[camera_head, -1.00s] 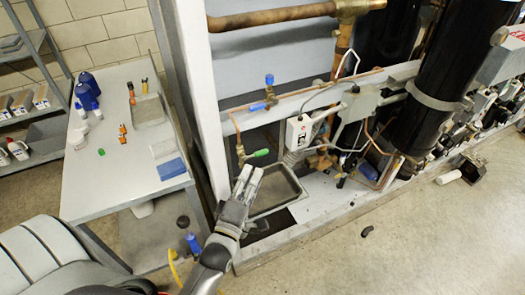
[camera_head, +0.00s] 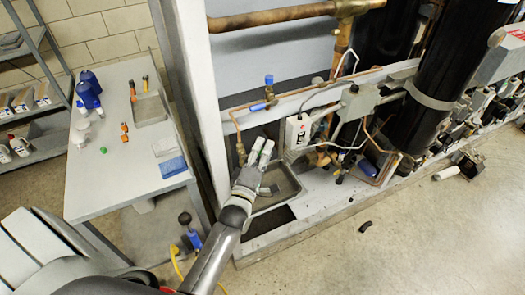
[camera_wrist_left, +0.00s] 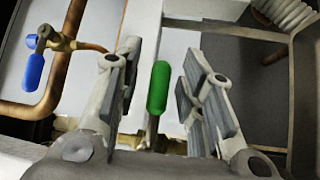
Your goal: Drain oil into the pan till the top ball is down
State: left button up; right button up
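A green valve handle (camera_wrist_left: 158,87) stands upright between the spread fingers of my left gripper (camera_wrist_left: 157,80) in the left wrist view. A gap shows on both sides of it. In the head view my left gripper (camera_head: 260,158) covers that handle, in front of the brass valve (camera_head: 240,150) on the copper line. The grey pan (camera_head: 296,183) lies on the rack floor just below and right of the gripper. No oil flow is visible. I cannot make out a sight glass or its balls. My right gripper is not in view.
A second valve with a blue handle (camera_head: 260,106) sits higher on the copper line and shows at left in the left wrist view (camera_wrist_left: 34,72). A white upright post (camera_head: 200,90) stands left of the gripper. A table (camera_head: 100,185) with small parts is farther left.

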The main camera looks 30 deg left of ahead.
pick_arm(q)
grip_shut()
